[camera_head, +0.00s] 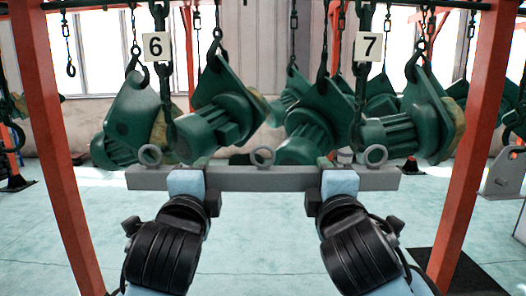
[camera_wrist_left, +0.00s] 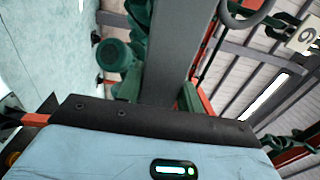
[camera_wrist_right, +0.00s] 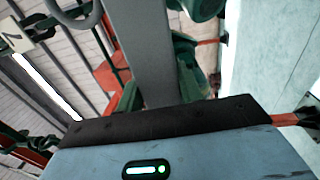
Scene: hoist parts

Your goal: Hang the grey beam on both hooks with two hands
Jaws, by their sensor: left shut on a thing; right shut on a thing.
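The grey beam (camera_head: 263,179) is held level across the head view, with a ring near each end, left (camera_head: 150,155) and right (camera_head: 376,155), and one in the middle (camera_head: 263,157). My left gripper (camera_head: 190,184) is shut on its left part and my right gripper (camera_head: 338,184) on its right part. The beam also shows between the jaws in the left wrist view (camera_wrist_left: 175,60) and right wrist view (camera_wrist_right: 150,50). The chain under sign 6 (camera_head: 168,110) and the chain under sign 7 (camera_head: 361,100) hang near the end rings. Their hook tips are hard to make out; I cannot tell whether they touch the rings.
Several green hoist units (camera_head: 215,115) hang on chains behind the beam. Orange posts stand at left (camera_head: 55,150) and right (camera_head: 470,150). The pale floor (camera_head: 260,240) between my arms is clear.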

